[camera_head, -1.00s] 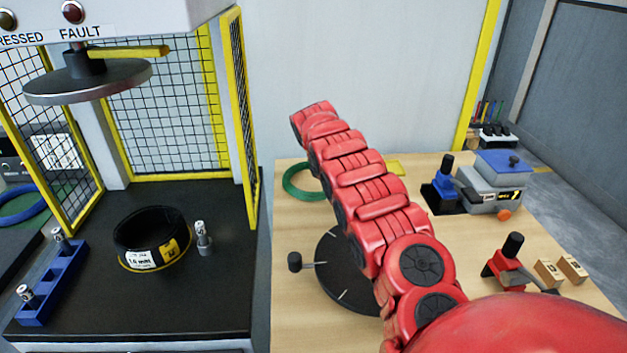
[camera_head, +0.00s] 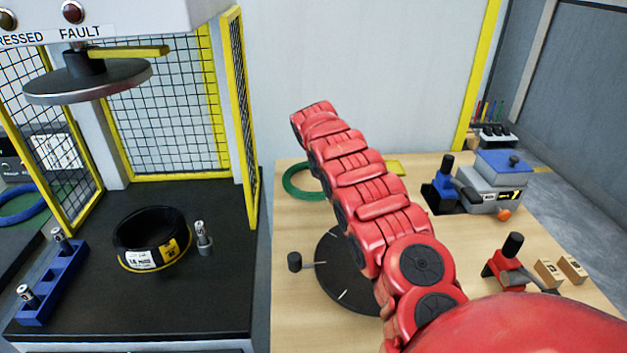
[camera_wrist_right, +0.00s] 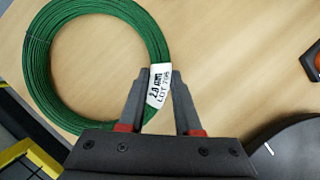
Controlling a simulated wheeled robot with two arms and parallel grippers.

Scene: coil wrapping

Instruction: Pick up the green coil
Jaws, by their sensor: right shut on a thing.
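The green coil (camera_head: 290,181) lies at the back left of the wooden table in the head view, partly hidden behind my red right arm. In the right wrist view the green coil (camera_wrist_right: 37,65) is a ring of thin wire with a white label reading "LOT". My right gripper (camera_wrist_right: 160,76) is shut on the coil's near right side at the label, one finger on each side of the wire band. In the head view my right gripper is hidden behind the arm. My left gripper is not in view.
A dark round turntable (camera_head: 343,285) stands on the wooden table (camera_head: 300,229) near the coil. A blue-and-grey device (camera_head: 492,187) and a red-and-black tool (camera_head: 508,264) stand to the right. A caged press with a black coil (camera_head: 128,235) is at left.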

